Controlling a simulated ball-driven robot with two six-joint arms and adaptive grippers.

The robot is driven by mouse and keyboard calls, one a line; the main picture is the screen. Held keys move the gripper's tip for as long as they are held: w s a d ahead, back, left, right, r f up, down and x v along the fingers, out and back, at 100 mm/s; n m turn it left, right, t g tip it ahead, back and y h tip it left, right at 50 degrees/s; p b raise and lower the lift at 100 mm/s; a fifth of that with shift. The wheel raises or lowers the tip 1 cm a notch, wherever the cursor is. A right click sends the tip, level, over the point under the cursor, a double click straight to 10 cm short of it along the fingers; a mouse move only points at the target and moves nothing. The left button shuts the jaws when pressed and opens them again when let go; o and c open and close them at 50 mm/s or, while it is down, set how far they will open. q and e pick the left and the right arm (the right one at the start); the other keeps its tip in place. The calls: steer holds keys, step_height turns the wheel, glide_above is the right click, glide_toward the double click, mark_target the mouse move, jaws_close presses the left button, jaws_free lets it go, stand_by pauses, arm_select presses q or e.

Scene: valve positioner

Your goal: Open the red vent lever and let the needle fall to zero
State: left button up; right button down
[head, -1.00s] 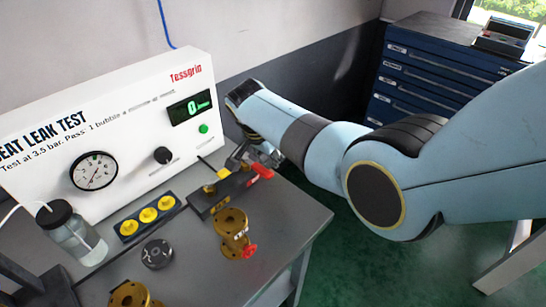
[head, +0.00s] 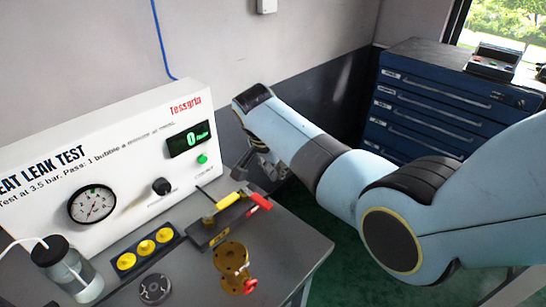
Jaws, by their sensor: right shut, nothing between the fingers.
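A lever with a red handle (head: 259,201) and a yellow bar (head: 228,201) lies along a dark block on the bench's right part. A brass valve (head: 231,259) in front carries a small red knob (head: 250,286). The round gauge (head: 91,205) sits on the white panel; its needle is too small to read surely. My left gripper is not in view.
The white test panel (head: 45,215) stands along the back of the bench (head: 292,238). A water bottle (head: 68,270), a tray with yellow caps (head: 144,250) and a dark disc (head: 154,289) stand left of the valve. A blue drawer cabinet (head: 440,100) is at back right.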

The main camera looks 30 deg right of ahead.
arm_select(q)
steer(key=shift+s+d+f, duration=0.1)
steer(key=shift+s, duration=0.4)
arm_select(e)
steer(key=v, duration=0.4)
steer(key=shift+a+r, duration=0.15)
steer(key=shift+r, duration=0.1)
